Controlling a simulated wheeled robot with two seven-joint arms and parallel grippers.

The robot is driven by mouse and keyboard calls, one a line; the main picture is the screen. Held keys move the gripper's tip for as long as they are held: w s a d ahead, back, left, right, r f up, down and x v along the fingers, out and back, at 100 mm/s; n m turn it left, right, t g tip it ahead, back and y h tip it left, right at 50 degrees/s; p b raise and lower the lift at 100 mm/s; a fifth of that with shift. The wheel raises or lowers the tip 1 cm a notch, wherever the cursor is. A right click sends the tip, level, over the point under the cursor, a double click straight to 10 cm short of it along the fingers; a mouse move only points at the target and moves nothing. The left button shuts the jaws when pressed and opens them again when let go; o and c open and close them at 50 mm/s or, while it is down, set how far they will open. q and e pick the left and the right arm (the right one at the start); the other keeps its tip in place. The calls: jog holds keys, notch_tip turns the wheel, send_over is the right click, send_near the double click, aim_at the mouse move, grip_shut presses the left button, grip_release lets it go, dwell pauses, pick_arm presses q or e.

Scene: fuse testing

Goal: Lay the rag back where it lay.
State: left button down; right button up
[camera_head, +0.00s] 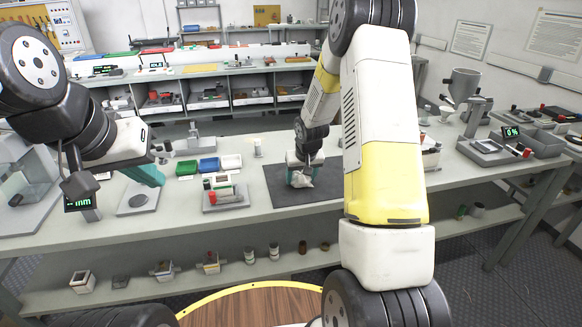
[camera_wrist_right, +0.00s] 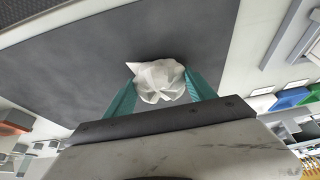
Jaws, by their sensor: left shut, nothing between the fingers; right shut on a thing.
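The rag (camera_head: 300,179) is a crumpled white cloth at the dark grey mat (camera_head: 283,200) in the middle of the bench. My right gripper (camera_head: 299,176) points down over the mat and is shut on the rag. In the right wrist view the rag (camera_wrist_right: 160,82) bulges out between the teal fingers of the right gripper (camera_wrist_right: 160,90), close to the mat (camera_wrist_right: 90,65). I cannot tell whether the rag touches the mat.
Green, blue and white bins (camera_head: 209,165) and a small test fixture (camera_head: 226,196) stand left of the mat. A scale (camera_head: 492,148) with a green display is at the right. My right arm covers part of the bench right of the mat.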

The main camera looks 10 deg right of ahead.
jog(key=shift+f, duration=0.45)
jog(key=o, duration=1.5)
jog(key=shift+r, duration=0.1)
jog(key=s+a+f+v, duration=0.1)
jog(key=s+v, duration=0.1)
jog(key=v, duration=1)
jog(key=s+a+v, duration=0.1)
jog(key=s+v, duration=0.1)
jog(key=v, duration=1.1)
jog(key=s+a+r, duration=0.1)
jog(key=s+r, duration=0.1)
jog(key=s, duration=0.4)
jog(key=s+a+r+t+y, duration=0.1)
jog(key=s+r, duration=0.1)
jog(key=s, duration=0.4)
jog(key=s+a+r+y, duration=0.1)
jog(key=s+r, duration=0.1)
jog(key=s, duration=0.4)
jog(key=shift+s+a+r+t, duration=0.1)
jog(key=shift+s+r+t, duration=0.2)
jog(key=shift+s, duration=0.1)
